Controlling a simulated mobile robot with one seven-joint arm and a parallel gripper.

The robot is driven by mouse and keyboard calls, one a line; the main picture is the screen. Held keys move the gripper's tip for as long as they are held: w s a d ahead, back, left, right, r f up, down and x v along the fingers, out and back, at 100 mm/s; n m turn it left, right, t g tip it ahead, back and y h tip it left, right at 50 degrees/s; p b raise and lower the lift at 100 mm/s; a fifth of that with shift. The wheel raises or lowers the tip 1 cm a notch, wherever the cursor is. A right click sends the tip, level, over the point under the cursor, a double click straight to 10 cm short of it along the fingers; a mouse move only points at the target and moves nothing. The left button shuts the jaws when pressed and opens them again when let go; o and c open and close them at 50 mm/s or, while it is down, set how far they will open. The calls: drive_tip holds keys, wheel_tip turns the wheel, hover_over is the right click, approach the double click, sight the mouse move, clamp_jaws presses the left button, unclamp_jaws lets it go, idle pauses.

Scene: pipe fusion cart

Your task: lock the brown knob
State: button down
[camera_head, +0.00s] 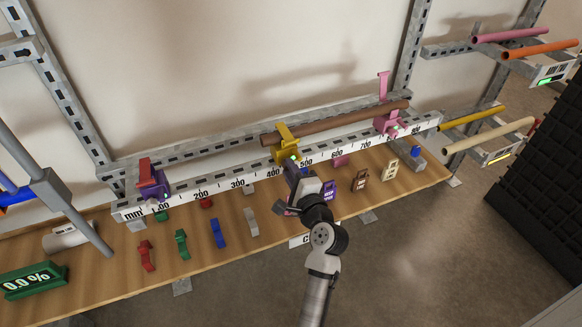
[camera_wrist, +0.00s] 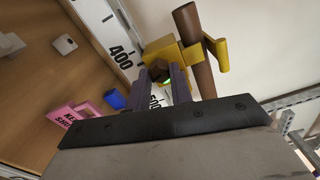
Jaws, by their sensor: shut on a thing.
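The brown knob (camera_wrist: 158,69) sits on the front of the yellow clamp (camera_wrist: 163,51) in the wrist view, between my two fingertips. My gripper (camera_wrist: 161,80) is shut on the knob. A small green light shows right beside it. In the head view my gripper (camera_head: 292,166) reaches up to the yellow clamp (camera_head: 284,145) near the 500 mark of the ruler rail, and hides the knob. The yellow clamp's upper arm lies across the brown pipe (camera_head: 350,121); the pipe also shows in the wrist view (camera_wrist: 197,45).
A purple clamp (camera_head: 153,186) with a red lever stands at the rail's left end and a pink clamp (camera_head: 387,118) near its right. Several small coloured parts stand on the wooden shelf (camera_head: 110,245) below. A rack with coloured pipes is at upper right.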

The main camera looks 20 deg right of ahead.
drive_tip(key=shift+m, duration=0.7)
drive_tip(key=c, duration=1.5)
unclamp_jaws()
